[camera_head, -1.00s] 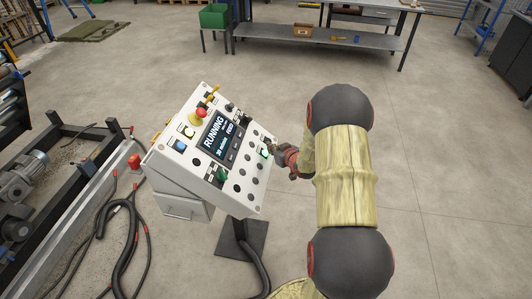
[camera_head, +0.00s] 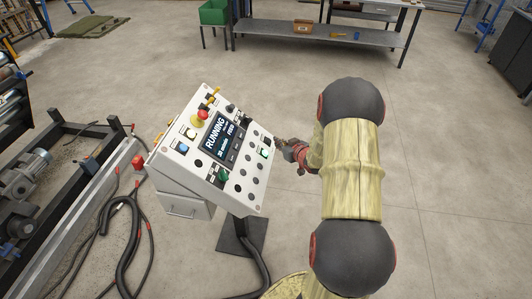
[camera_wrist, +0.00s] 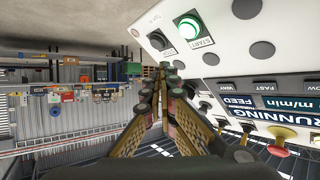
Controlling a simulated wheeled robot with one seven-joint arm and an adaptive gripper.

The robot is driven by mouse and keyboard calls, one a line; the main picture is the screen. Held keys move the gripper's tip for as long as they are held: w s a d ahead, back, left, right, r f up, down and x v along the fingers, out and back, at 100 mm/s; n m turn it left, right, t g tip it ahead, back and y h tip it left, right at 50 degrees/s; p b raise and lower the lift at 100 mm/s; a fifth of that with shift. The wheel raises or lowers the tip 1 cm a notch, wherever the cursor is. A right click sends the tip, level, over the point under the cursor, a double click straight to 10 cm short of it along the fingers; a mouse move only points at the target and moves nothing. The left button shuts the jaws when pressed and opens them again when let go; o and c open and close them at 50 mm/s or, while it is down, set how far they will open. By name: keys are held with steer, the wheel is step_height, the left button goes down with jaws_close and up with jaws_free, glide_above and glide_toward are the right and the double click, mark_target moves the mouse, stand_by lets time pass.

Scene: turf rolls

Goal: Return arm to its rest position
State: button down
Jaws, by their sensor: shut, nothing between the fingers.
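My gripper (camera_head: 281,143) is at the right edge of the white control panel (camera_head: 243,198) in the head view, apart from it or nearly so. My padded arm stretches down the right side of that view. In the wrist view my gripper (camera_wrist: 165,72) is shut and empty, its fingertips together. The panel (camera_wrist: 215,68) fills the upper right there, with a lit green START button (camera_wrist: 190,27) near the fingertips. The panel's screen (camera_head: 221,137) reads RUNNING. Whether the fingertips touch the panel cannot be told.
The panel stands on a post with a dark base plate (camera_head: 232,240). Black hoses (camera_head: 127,245) lie on the floor to its left, beside a machine frame with a motor (camera_head: 25,172). A metal workbench (camera_head: 320,36) stands at the back. The floor right of my arm is clear.

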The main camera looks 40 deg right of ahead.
stand_by(0.4)
steer(key=s+d+f+g, duration=0.2)
steer(key=s+f+g, duration=0.2)
steer(key=s+f, duration=0.3)
steer(key=s+a+r+m+g+h, duration=0.1)
steer(key=s+a+r+m+g, duration=0.15)
steer(key=s+g, duration=0.45)
steer(key=s+a+r+n+t+y, duration=0.1)
steer(key=s+a+r, duration=0.4)
steer(key=a+r, duration=0.5)
steer(key=s+a+r+n+t+y, duration=0.1)
steer(key=s+a+r, duration=0.4)
steer(key=a+r, duration=0.5)
steer(key=s+a+r+n+t+y, duration=0.1)
steer(key=s+a+r, duration=0.4)
steer(key=a+r, duration=0.5)
steer(key=a+n+t, duration=0.1)
steer(key=a, duration=0.5)
steer(key=shift+s+a+r+n, duration=0.2)
steer(key=shift+a+r+n, duration=0.1)
steer(key=shift+r+n, duration=0.05)
steer(key=c, duration=2.6)
jaws_free()
